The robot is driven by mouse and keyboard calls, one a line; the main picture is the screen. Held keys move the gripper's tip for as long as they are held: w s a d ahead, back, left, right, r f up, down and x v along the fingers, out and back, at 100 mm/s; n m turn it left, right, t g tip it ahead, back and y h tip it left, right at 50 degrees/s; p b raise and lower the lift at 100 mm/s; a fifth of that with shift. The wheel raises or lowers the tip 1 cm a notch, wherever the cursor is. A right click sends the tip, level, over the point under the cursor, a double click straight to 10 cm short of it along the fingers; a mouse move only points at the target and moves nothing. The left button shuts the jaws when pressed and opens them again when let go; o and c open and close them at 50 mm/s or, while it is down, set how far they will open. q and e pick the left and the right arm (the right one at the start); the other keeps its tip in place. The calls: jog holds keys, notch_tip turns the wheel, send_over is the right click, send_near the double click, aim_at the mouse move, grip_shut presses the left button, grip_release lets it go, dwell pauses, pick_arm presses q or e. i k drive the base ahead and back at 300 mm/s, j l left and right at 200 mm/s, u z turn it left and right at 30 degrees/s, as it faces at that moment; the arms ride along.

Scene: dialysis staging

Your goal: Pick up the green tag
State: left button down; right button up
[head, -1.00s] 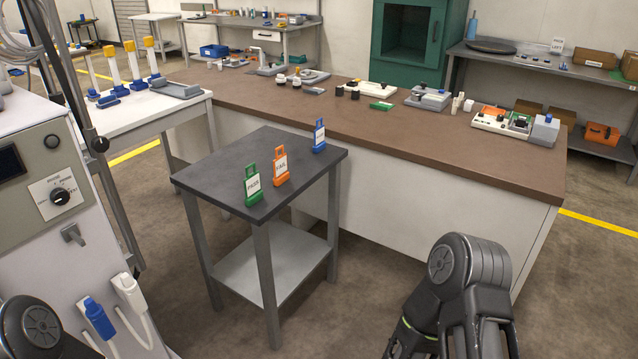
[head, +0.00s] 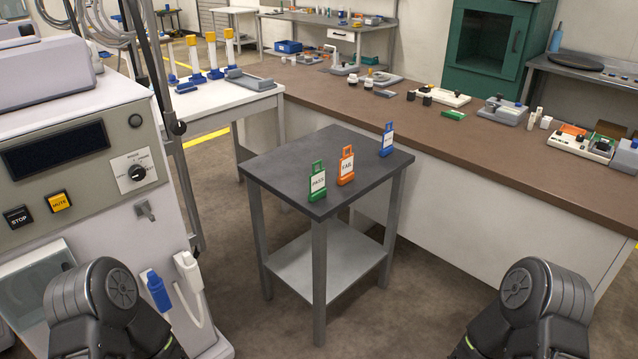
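The green tag (head: 317,182) stands upright near the front left edge of a small dark-topped table (head: 360,178). It has a green frame with a loop on top and a white label with dark lettering. An orange tag (head: 346,166) marked FAIL stands just to its right, and a blue tag (head: 387,140) stands farther back right. Parts of both my arms show at the bottom left and bottom right, well short of the small table. Neither gripper's fingers are in the picture.
A white machine (head: 95,180) with a screen, dial and buttons stands at the left. A long brown-topped counter (head: 440,135) with several devices runs behind the small table. A lower shelf (head: 325,262) sits under the tags' table. Floor in front is clear.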

aim_at(317, 190)
jog(key=i+l, duration=0.2)
jog(key=l, duration=0.2)
jog(key=i+l+u, duration=0.1)
jog(key=i+l, duration=0.35)
jog(key=l, duration=0.3)
jog(key=i+l, duration=0.2)
jog(key=l, duration=0.2)
jog(key=i+l+u, duration=0.1)
jog(key=i+l, duration=0.15)
jog(key=l, duration=0.15)
